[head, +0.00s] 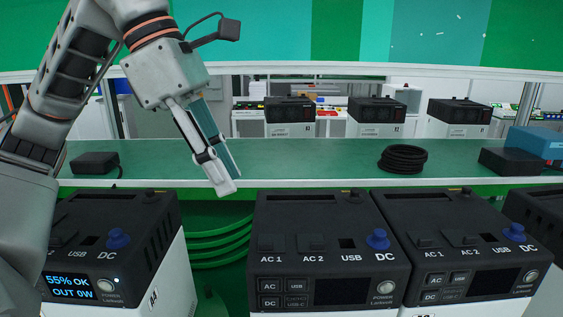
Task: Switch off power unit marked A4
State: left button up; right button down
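The power unit (125,225) at the left has a side label (153,298) that reads A4, tilted and small. Its screen (69,287) is lit and reads 55% OK, OUT 0W. Its round POWER button (104,286) is right of the screen, with a small light beside it. My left gripper (226,185) is above and right of this unit, in front of the green shelf, touching nothing visible. Its fingers look together at the tips, with nothing between them. My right gripper is out of view.
Two similar units, one in the middle (330,225) and one at the right (462,225), have dark screens; another is cut off at the right edge. The green shelf (300,165) behind holds a black cable coil (403,158) and black boxes. Green hoses (220,240) run in the gap.

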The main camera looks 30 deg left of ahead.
aim_at(104, 285)
jog(key=k, duration=1)
